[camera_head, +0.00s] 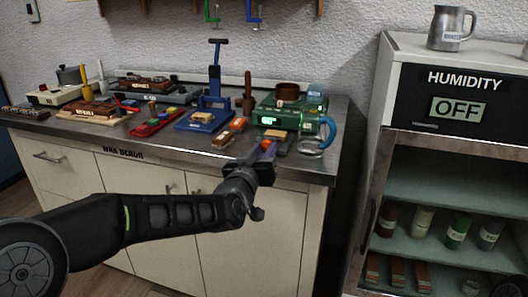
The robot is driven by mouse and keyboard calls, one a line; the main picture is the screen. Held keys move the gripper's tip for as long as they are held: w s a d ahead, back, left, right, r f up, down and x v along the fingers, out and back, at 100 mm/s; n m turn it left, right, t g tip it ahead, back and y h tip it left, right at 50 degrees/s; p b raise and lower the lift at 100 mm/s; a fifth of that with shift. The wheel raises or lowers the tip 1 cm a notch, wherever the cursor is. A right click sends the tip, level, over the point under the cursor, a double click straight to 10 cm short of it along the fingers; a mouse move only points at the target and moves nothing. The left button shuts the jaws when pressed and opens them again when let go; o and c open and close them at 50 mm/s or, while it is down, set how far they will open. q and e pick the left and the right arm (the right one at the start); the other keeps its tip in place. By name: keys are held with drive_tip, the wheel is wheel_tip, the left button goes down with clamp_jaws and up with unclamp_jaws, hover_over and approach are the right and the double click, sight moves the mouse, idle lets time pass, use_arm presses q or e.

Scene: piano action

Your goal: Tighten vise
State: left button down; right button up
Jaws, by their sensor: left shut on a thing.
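My left arm reaches in from the left. Its gripper (264,152) is at the front edge of the work bench (180,142), in front of the green machine. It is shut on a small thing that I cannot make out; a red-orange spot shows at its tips. I cannot pick out the vise with certainty. A blue upright press-like tool (212,95) with a lever stands on a blue base, behind and left of the gripper. A green machine (290,108) with a lit display stands behind the gripper. My right gripper is not in view.
Wooden blocks, a red tray (155,123) and other small tools crowd the bench top. A blue-and-grey ring-shaped thing (316,142) lies at the bench's right end. A humidity cabinet (450,150) with jars stands at the right, a metal jug (450,27) on top.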

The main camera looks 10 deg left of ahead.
use_arm(q)
drive_tip(key=shift+f+m, duration=0.1)
drive_tip(key=shift+m, duration=1.9)
drive_tip(key=c, duration=1.1)
unclamp_jaws()
drive_tip(key=s, duration=0.7)
drive_tip(key=shift+s+a+p, duration=0.3)
drive_tip(key=shift+s+p, duration=0.05)
drive_tip(key=shift+s, duration=0.05)
